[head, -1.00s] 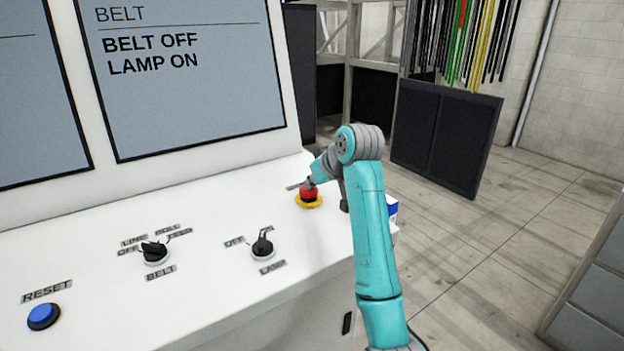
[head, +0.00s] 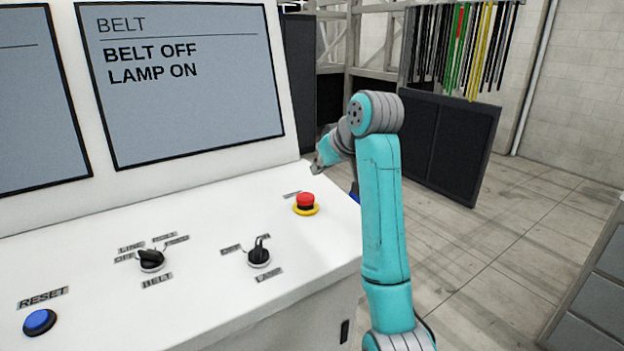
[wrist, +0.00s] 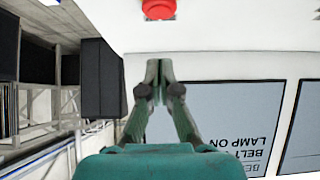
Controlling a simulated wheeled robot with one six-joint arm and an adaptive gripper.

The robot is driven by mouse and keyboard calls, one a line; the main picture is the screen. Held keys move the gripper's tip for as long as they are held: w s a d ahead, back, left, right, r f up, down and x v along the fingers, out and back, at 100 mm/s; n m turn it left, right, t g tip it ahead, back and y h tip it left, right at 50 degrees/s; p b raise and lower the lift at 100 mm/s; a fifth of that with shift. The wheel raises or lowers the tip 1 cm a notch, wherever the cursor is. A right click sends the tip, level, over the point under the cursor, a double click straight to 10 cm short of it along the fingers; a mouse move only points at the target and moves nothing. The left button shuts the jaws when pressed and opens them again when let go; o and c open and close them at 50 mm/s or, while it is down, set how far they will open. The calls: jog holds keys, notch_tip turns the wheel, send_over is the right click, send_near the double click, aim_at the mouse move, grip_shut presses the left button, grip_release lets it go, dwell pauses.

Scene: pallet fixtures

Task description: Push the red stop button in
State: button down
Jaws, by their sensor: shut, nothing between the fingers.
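The red stop button (head: 305,200) sits on a yellow ring at the right end of the white console (head: 200,220). It also shows at the top edge of the wrist view (wrist: 159,8), partly cut off. My gripper (wrist: 159,64) is shut and empty in the wrist view, its fingertips apart from the button. In the head view my arm stands to the right of the button, and the wrist is raised above and behind it. I cannot tell from these frames whether the button is pressed in.
The console also carries a lamp knob (head: 259,255), a belt knob (head: 151,260) and a blue reset button (head: 39,321). A screen (head: 180,85) reading BELT OFF, LAMP ON rises behind. Dark panels (head: 440,140) stand beyond on open floor.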

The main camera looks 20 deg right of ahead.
jog(key=shift+v, duration=1.85)
